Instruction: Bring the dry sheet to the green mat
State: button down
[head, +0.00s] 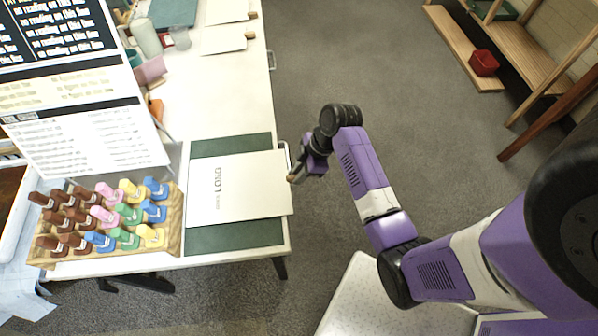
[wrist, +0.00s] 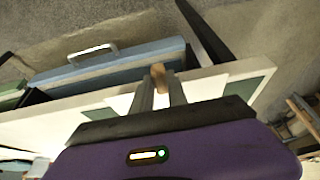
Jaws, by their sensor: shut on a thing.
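A white sheet with dark print reading "LONG" (head: 240,192) lies over the green mat (head: 235,236) at the near right of the table. Green shows above and below the sheet, and its right edge reaches slightly past the mat. My gripper (head: 294,178) is at the sheet's right edge, beside the table edge. In the wrist view, my gripper (wrist: 160,84) is shut on a small wooden tab (wrist: 158,70) at the sheet's edge. The sheet (wrist: 205,89) and green mat (wrist: 246,88) show on either side of the fingers. I cannot tell whether the sheet touches the mat.
A wooden rack (head: 175,222) of several colored bottles stands left of the mat. A printed board (head: 80,130) rises behind it. Two more white sheets with wooden tabs, one nearer (head: 222,40) and one farther (head: 225,11), lie at the table's far end. Open floor lies to the right.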

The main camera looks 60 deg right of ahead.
jog(key=c, duration=1.2)
grip_release()
jog(key=shift+c, duration=0.2)
jog(key=o, duration=0.5)
jog(key=shift+r+p, duration=3.5)
jog(key=shift+r, duration=0.05)
